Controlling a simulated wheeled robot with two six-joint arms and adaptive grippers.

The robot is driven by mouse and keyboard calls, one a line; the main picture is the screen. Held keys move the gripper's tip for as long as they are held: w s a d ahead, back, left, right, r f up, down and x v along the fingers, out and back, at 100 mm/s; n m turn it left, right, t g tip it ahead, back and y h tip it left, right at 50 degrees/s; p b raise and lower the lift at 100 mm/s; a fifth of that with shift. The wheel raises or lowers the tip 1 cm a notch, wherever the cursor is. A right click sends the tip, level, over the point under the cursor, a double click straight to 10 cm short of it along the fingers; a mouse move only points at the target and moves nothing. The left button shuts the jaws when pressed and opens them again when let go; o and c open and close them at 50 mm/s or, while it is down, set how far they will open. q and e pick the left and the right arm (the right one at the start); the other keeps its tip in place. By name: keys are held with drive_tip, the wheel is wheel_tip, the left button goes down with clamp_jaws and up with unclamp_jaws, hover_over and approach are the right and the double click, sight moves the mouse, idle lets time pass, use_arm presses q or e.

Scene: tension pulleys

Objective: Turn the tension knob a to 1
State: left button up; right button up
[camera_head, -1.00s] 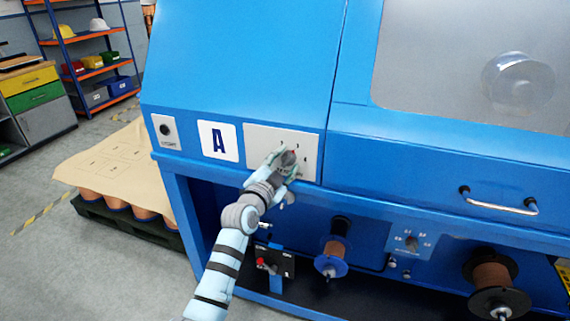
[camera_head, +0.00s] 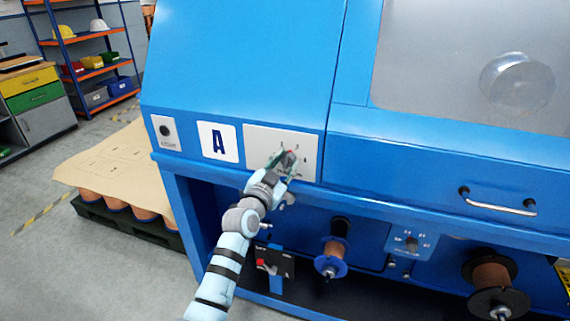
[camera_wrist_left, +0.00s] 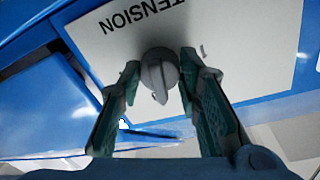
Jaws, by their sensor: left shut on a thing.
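The tension knob (camera_wrist_left: 159,72) is a grey round knob with a raised bar, on the white plate marked TENSION (camera_wrist_left: 100,40). My right gripper is in neither view.
A silver handle (camera_head: 497,203) sticks out at the right. Below are a copper spool (camera_head: 333,255), a second dial (camera_head: 411,242) and a red-knobbed black box (camera_head: 273,264).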

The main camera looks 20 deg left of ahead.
use_arm(q)
drive_tip(key=n, duration=0.4)
drive_tip(key=shift+n+p, duration=0.4)
drive_tip(key=n, duration=0.3)
drive_tip(key=n+p, duration=0.1)
drive_tip(key=n, duration=0.1)
drive_tip(key=shift+d+n+t+y+p, duration=0.1)
drive_tip(key=shift+n+t+y+p, duration=0.2)
drive_tip(key=shift+n+y, duration=0.1)
drive_tip(key=n+y+p, duration=0.1)
drive_tip(key=n+p, duration=0.1)
drive_tip(key=n, duration=0.4)
drive_tip(key=shift+f, duration=0.1)
drive_tip(key=n+p, duration=0.1)
drive_tip(key=n, duration=0.3)
drive_tip(key=shift+d+n+y, duration=0.1)
drive_tip(key=shift+n+y, duration=0.2)
drive_tip(key=o, duration=1.1)
drive_tip(key=shift+o, duration=0.2)
